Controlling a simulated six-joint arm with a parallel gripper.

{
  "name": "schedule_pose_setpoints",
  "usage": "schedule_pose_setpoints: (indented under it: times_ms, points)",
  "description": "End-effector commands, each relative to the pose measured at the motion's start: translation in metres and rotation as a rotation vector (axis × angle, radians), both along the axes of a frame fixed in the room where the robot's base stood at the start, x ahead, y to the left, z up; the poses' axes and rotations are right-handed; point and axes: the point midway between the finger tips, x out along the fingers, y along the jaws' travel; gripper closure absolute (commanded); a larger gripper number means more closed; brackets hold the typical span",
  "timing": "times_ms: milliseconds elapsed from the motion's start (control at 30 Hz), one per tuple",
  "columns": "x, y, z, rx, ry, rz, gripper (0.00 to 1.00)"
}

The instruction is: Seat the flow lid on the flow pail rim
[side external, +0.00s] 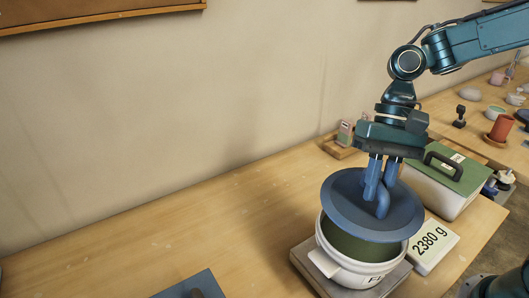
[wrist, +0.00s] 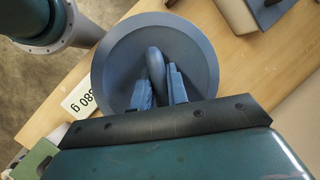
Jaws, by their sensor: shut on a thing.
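The flow lid (side external: 345,211) is a round blue disc with a loop handle on top. My gripper (side external: 379,190) is shut on that handle from above. In the wrist view, the fingers of my gripper (wrist: 159,95) close on both sides of the handle, and the lid (wrist: 125,45) fills the middle. The flow pail (side external: 338,267) is white with a green inside and a partly hidden label. The lid is above the pail, tilted, with a gap showing the green inside at the front. Whether its far edge touches the rim is hidden.
The pail stands on a grey scale plate (side external: 305,262) with a display (side external: 432,246) reading 2380 g. A white box with a green lid (side external: 455,170) stands close behind at right. A blue mat (side external: 205,283) lies at front left. The table's left side is mostly clear.

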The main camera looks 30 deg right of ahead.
Motion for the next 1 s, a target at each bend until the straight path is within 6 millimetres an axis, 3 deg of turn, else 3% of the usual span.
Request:
schedule_pose_setpoints:
  times_ms: [600, 1000]
  points:
    - [0.0, 0.0, -0.029, 0.0, 0.002, 0.0, 1.0]
    - [0.0, 0.0, -0.037, -0.001, 0.0, 0.0, 1.0]
